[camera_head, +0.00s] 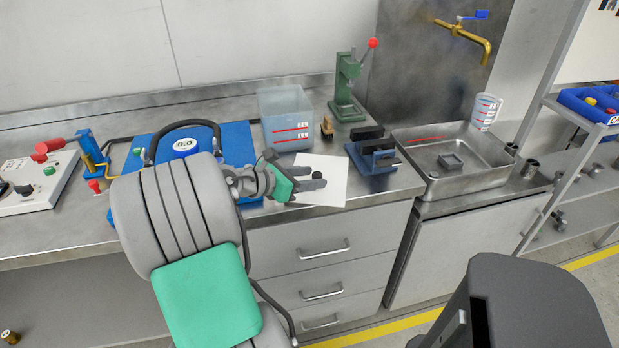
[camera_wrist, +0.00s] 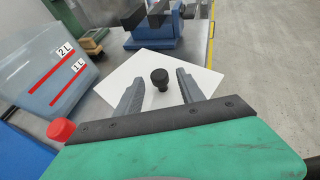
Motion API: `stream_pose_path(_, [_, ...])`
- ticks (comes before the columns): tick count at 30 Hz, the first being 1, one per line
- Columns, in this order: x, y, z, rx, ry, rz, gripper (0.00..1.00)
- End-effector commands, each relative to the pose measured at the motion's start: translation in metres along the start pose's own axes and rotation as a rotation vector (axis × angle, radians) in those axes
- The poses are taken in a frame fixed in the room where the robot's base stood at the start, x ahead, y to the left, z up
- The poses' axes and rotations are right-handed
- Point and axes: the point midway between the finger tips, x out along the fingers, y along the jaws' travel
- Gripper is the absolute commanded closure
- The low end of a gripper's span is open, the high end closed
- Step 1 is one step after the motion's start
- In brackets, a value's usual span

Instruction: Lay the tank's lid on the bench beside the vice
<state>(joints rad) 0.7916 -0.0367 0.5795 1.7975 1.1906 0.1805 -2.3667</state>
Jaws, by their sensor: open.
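The tank (camera_head: 287,118) is a clear bluish box with red level lines. Its top looks open, and its side also shows in the wrist view (camera_wrist: 62,75). The lid (camera_head: 333,195) appears as a flat white square with a black knob (camera_wrist: 160,78). It looks to lie flat on the bench between the tank and the blue vice (camera_head: 373,160), close to the vice's front left. My gripper (camera_head: 318,180) is open just over the lid. In the wrist view its fingers stand on either side of the knob, with gaps showing. Contact with the lid cannot be told.
A wooden-handled brush-like item (camera_head: 327,128) and a green lever press (camera_head: 347,90) stand behind. A metal sink tray (camera_head: 480,183) with a jug (camera_head: 485,112) is right of the vice. A blue station (camera_head: 142,146) lies left of the tank. The bench's front edge is close.

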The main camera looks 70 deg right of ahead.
Motion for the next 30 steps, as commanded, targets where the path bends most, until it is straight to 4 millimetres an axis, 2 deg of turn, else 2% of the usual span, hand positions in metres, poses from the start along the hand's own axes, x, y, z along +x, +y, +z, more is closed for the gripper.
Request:
stream_pose_path(5, [-0.001,0.0,0.001,0.002,0.0,0.001,0.54])
stream_pose_path(8, [-0.012,0.001,0.004,0.0,0.0,0.003,0.54])
stream_pose_path(18, [-0.096,0.001,0.004,-0.001,0.0,0.006,0.54])
stream_pose_path(21, [-0.112,0.001,0.004,-0.001,0.0,0.003,0.54])
stream_pose_path(25, [-0.121,0.0,0.003,0.0,0.0,0.001,0.54])
stream_pose_path(30, [-0.121,0.0,0.003,0.001,0.0,-0.001,0.54])
